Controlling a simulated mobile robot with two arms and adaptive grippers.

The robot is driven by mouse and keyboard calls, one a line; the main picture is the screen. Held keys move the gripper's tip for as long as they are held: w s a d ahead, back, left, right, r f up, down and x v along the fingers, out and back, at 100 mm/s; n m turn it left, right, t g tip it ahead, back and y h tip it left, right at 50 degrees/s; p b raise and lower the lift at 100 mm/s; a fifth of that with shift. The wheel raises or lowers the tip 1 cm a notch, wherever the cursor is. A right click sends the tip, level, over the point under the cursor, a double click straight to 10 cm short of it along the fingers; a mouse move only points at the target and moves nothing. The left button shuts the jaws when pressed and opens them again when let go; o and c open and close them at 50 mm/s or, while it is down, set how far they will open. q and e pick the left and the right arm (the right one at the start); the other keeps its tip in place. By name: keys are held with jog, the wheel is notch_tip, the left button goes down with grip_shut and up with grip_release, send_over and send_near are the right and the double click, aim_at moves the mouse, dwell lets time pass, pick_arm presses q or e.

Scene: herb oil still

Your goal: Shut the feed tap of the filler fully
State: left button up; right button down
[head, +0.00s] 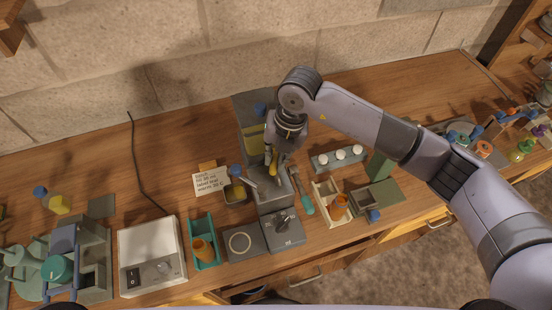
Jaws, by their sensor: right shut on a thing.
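The filler (283,228) is a dark grey unit near the middle of the bench, with a dial on its front and a taller grey body behind. A tank with yellow liquid (252,142) stands at its back. My right gripper (274,165) reaches down over the filler from above and is shut on a small yellow part, apparently the feed tap handle (273,169). The gripper and wrist hide much of the tap, so its exact angle cannot be told. My left gripper is out of view.
A green-handled tool (306,205) lies close to the filler's right. A small dark jar (235,193) and a written card (211,181) are to its left. A teal tray (204,243) holds an orange bottle. The bench's back right is clear.

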jog(key=m+b, duration=0.2)
jog(key=m, duration=0.1)
jog(key=shift+a+f+m+t, duration=0.1)
jog(key=shift+f+m+t, duration=0.05)
jog(key=shift+m+t, duration=0.15)
jog(key=m+b, duration=0.2)
jog(key=m, duration=0.1)
jog(key=shift+a+m+t+h, duration=0.15)
jog(key=shift+m+t+h, duration=0.15)
jog(key=m+b, duration=0.2)
jog(key=m, duration=0.1)
jog(key=shift+a+m, duration=0.1)
jog(key=shift+m, duration=0.2)
jog(key=shift+r+m+t+h+b, duration=0.2)
jog(key=shift+m+t+h+b, duration=0.25)
jog(key=shift+m+b, duration=0.75)
jog(key=shift+m, duration=0.4)
jog(key=c, duration=1.6)
grip_release()
jog(key=shift+o, duration=0.2)
